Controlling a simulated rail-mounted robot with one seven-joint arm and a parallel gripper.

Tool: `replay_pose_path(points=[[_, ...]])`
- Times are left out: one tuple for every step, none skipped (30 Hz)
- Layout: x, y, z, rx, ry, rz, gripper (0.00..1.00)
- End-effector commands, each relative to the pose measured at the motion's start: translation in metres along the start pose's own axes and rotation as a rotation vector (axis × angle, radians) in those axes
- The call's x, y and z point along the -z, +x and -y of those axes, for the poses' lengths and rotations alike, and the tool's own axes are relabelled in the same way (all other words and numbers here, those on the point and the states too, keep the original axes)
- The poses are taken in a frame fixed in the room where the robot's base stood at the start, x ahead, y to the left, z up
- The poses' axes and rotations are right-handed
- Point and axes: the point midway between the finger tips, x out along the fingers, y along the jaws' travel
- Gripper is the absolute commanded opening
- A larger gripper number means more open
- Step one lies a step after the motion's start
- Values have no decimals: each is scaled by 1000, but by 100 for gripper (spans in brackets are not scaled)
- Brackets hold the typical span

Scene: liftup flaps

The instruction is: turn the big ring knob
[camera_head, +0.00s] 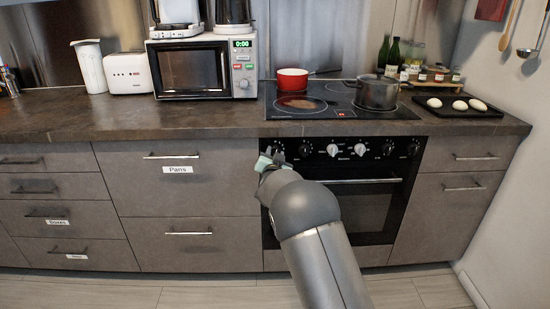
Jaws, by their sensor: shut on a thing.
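The black oven control panel (318,146) carries a row of knobs, some dark and some pale. Their labels are too small to read, so I cannot tell by label which is the big ring knob. My gripper (269,154) is at the left end of the panel, shut on the leftmost knob there. That knob is mostly hidden by my fingers and wrist. The knob (305,149) just right of it is dark and clear of my gripper. The cooktop (325,110) above has a large ring (302,104) at its front left.
A red pot (292,80) and a grey pot (377,93) stand on the cooktop. The oven door handle (350,181) runs below the knobs. A drawer handle (173,157) is left of my gripper. The floor (205,291) in front is clear.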

Motion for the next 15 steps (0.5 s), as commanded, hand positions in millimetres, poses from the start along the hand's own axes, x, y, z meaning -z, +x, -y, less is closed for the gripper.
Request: replay_pose_path(points=[[-2,0,-1,2,-32,-1,10],[-2,0,-1,3,-53,-2,10],[-2,0,-1,4,-78,-4,10],[-2,0,-1,5,-96,-5,10],[-2,0,-1,6,-114,-7,10],[-2,0,-1,7,-136,-8,10],[-2,0,-1,7,-151,-9,10],[-2,0,-1,8,-166,-10,10],[-2,0,-1,9,-183,-11,10],[-2,0,-1,10,-195,-11,10],[-2,0,-1,11,-205,-12,10],[-2,0,-1,12,-217,-13,10],[-2,0,-1,12,-226,-13,10],[-2,0,-1,13,-233,-14,10],[-2,0,-1,13,-241,-14,10]])
